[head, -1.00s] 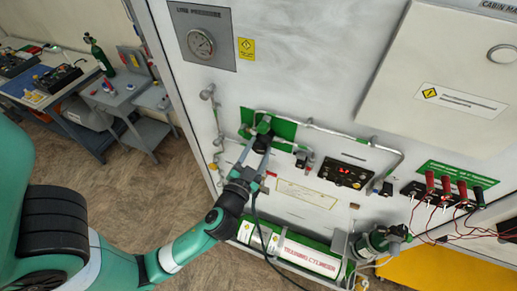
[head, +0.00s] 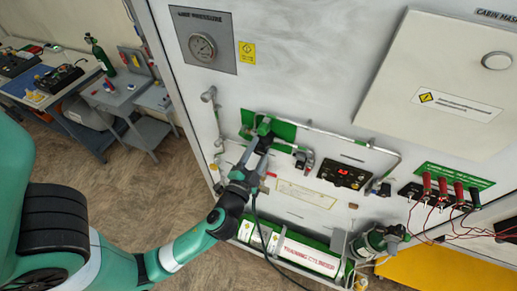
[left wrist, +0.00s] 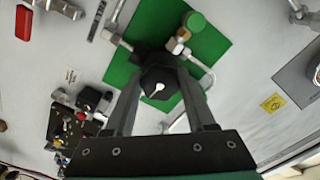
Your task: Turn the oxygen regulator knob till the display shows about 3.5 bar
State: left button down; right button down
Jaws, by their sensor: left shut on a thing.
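The regulator knob (left wrist: 157,88) is dark and faceted with a white pointer mark. The fingers and wrist mostly hide the knob in the head view. The display (head: 344,172) is on a black box right of the knob; its red digits are too small to read.
Metal pipes (head: 345,139) run close around the knob to the display's right. A training cylinder (head: 305,255) lies below. Red and black plugs with wires (head: 443,187) are at the right. A gauge (head: 202,46) is above. Floor and workbenches are at the left.

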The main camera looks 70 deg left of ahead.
pick_arm(q)
jog(key=m+p, duration=0.1)
jog(key=m, duration=0.3)
jog(key=shift+r+m+p, duration=0.1)
jog(key=shift+m+p, duration=0.9)
jog(key=shift+m, duration=1.3)
jog(key=shift+c, duration=1.1)
grip_release()
